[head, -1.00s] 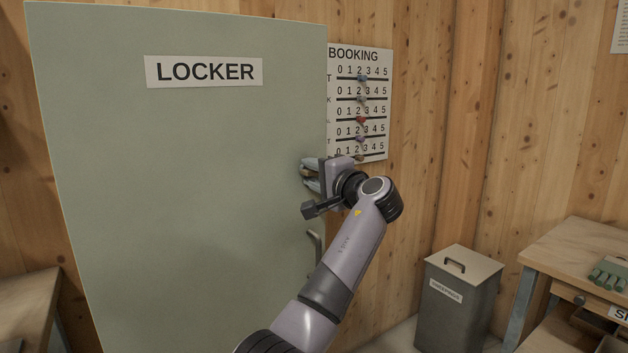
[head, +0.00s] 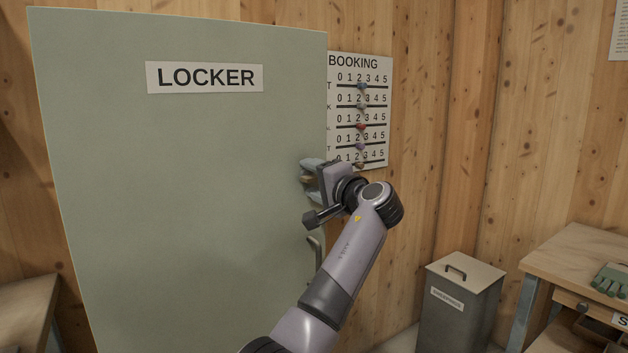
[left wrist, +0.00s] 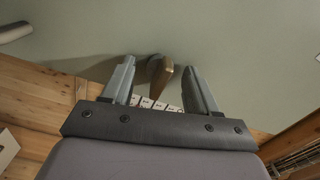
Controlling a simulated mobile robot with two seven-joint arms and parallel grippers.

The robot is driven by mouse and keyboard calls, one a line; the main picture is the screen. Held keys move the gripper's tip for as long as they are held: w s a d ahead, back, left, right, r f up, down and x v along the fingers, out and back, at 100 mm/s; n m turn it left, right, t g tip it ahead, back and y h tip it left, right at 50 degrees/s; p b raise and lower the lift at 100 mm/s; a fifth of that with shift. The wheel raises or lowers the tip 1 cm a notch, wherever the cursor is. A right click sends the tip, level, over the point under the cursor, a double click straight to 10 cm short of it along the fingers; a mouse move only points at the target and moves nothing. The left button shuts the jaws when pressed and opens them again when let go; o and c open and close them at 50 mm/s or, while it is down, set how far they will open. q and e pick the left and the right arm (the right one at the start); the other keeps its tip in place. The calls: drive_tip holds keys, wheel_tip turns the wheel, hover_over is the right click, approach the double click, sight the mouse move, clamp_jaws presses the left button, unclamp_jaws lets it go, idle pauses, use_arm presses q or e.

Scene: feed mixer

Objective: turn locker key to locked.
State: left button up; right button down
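The grey-green locker door (head: 190,200) fills the left half of the head view, with a LOCKER sign on it. The brass-coloured key (left wrist: 160,72) sticks out from the door near its right edge. It shows only as a small bit in the head view (head: 306,180). My left gripper (head: 308,180) is at the key, its fingers apart. In the left wrist view the left gripper (left wrist: 160,78) has one finger on each side of the key, with a visible gap on both sides. My right gripper is in neither view.
A door handle (head: 314,251) is below the key. The BOOKING board (head: 376,120) with sliding knobs hangs on the wall just right of the door. A lidded grey bin (head: 459,315) and a wooden bench (head: 590,250) stand at the right.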

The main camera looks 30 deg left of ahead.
sight(316, 180)
use_arm(q)
drive_tip(key=v, duration=0.5)
drive_tip(key=shift+s+d+b, duration=0.1)
drive_tip(key=shift+d+b, duration=0.25)
drive_tip(key=shift+b, duration=0.05)
drive_tip(key=shift+v, duration=0.75)
wheel_tip(316, 180, down, 17)
drive_tip(key=w+d+m+t+h+p, duration=0.1)
drive_tip(key=m+t+h+p, duration=0.2)
drive_tip(key=m+h, duration=0.15)
drive_tip(key=s+d+f+t+h+p, duration=0.1)
drive_tip(key=s+d+f+h, duration=0.15)
drive_tip(key=f, duration=0.45)
drive_tip(key=s+d+f+h+p, duration=0.1)
drive_tip(key=s+f+h, duration=0.25)
drive_tip(key=f, duration=0.45)
drive_tip(key=s+d+f+n+h+p, duration=0.1)
drive_tip(key=s+d+f+h, duration=0.1)
drive_tip(key=s, duration=0.7)
drive_tip(key=s+d+f+n+h+p, duration=0.1)
drive_tip(key=s+d+f+h, duration=0.2)
drive_tip(key=s, duration=0.5)
drive_tip(key=s+d+f+n+h+p, duration=0.1)
drive_tip(key=s+d+f+n+h, duration=0.1)
drive_tip(key=s, duration=0.7)
drive_tip(key=shift+s+d+f+h+p, duration=0.3)
drive_tip(key=shift+d+f+h+p, duration=0.1)
drive_tip(key=shift+d+f+h, duration=0.35)
